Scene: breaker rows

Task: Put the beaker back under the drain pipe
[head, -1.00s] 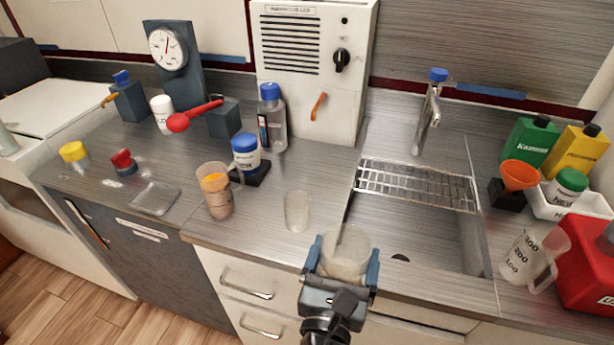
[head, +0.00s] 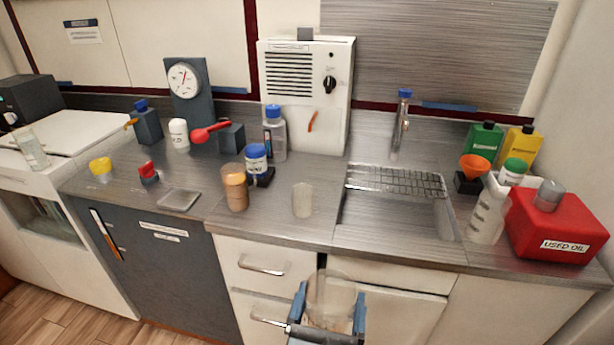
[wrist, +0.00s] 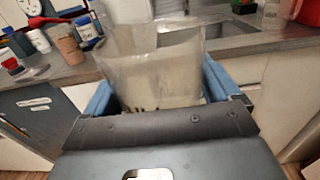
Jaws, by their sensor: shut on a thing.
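A clear, see-through beaker (head: 331,292) is between the blue fingers of my gripper (head: 328,312), in front of the counter's front edge in the head view. In the wrist view the beaker (wrist: 155,72) stands roughly upright and open-topped, with my gripper (wrist: 160,90) shut on it. A second clear beaker (head: 303,200) stands on the counter left of the sink. The white machine (head: 303,100) with vent slots, a black knob and an orange lever (head: 312,121) stands behind it. I cannot clearly make out a drain pipe.
A brown-filled container (head: 235,188) and a blue-lidded jar (head: 256,158) stand left of the second beaker. The sink (head: 395,215) with its rack lies right of it. A red used-oil can (head: 556,228) and a white jug (head: 489,212) are farther right. Drawer handles (head: 262,266) stick out below the counter.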

